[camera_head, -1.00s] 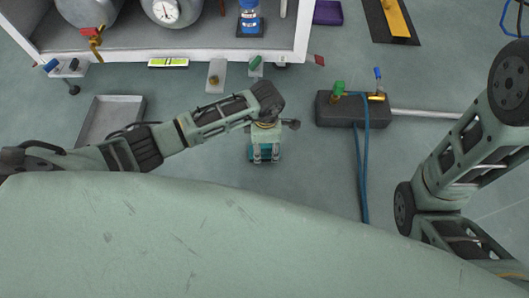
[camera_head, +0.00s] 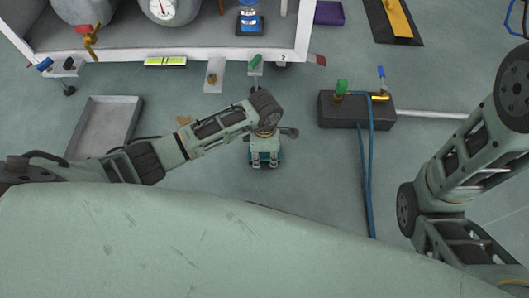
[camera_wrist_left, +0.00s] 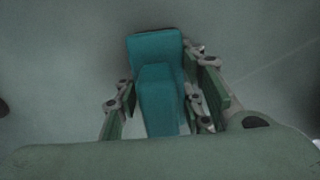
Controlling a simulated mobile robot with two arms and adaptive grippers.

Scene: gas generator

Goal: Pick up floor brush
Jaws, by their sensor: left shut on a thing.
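The floor brush (camera_wrist_left: 155,47) shows as a teal block with a narrower teal part in front of it in the left wrist view. It lies between the green finger pads of my left gripper (camera_wrist_left: 162,98), which is shut on it. In the head view my left gripper (camera_head: 264,159) points down near the middle of the floor, with a little teal showing around its fingers. The gripper hides most of the brush there. I cannot tell whether the brush touches the floor. My right arm shows at the right, but its gripper is out of view.
A grey tray (camera_head: 104,127) lies at the left. A white-edged generator frame (camera_head: 190,54) with tanks and a gauge stands at the top. A dark valve block (camera_head: 356,111) with a blue hose (camera_head: 370,185) is to the right of the gripper. Bare floor lies between.

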